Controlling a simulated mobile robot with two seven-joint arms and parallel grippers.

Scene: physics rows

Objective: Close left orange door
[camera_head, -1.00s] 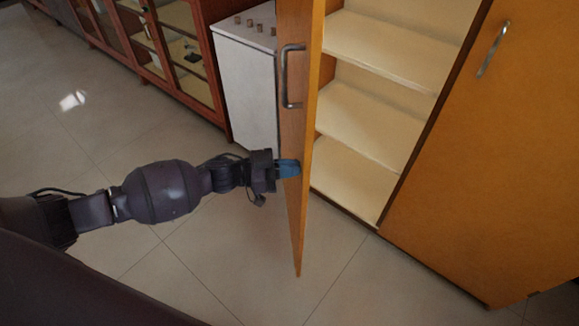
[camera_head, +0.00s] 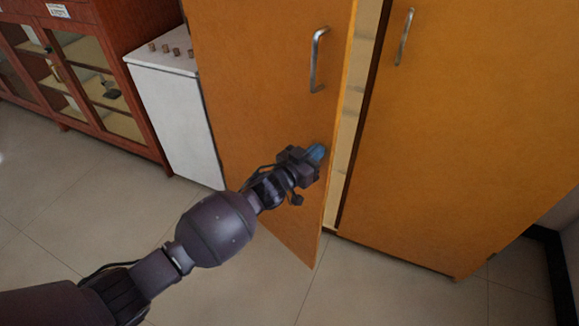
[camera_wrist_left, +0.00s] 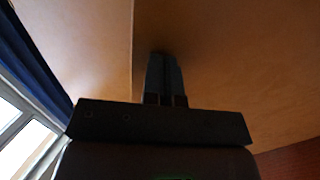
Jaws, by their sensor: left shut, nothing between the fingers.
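The left orange door (camera_head: 255,95) of the cabinet stands partly open, with a narrow gap beside the right door (camera_head: 465,130). A metal handle (camera_head: 317,60) is on its outer face near the free edge. My left gripper (camera_head: 317,153) is shut and empty, its blue fingertips at the door's outer face below the handle, close to the free edge. In the left wrist view the dark fingers (camera_wrist_left: 163,75) point at the orange-brown door surface (camera_wrist_left: 220,60). I cannot tell for sure whether they touch it. My right gripper is not in view.
The right door is shut and has its own handle (camera_head: 404,36). Pale shelves (camera_head: 349,120) show through the gap. A white stove-like unit (camera_head: 172,100) and a red-brown glass cabinet (camera_head: 120,60) stand to the left. The tiled floor (camera_head: 385,295) in front is clear.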

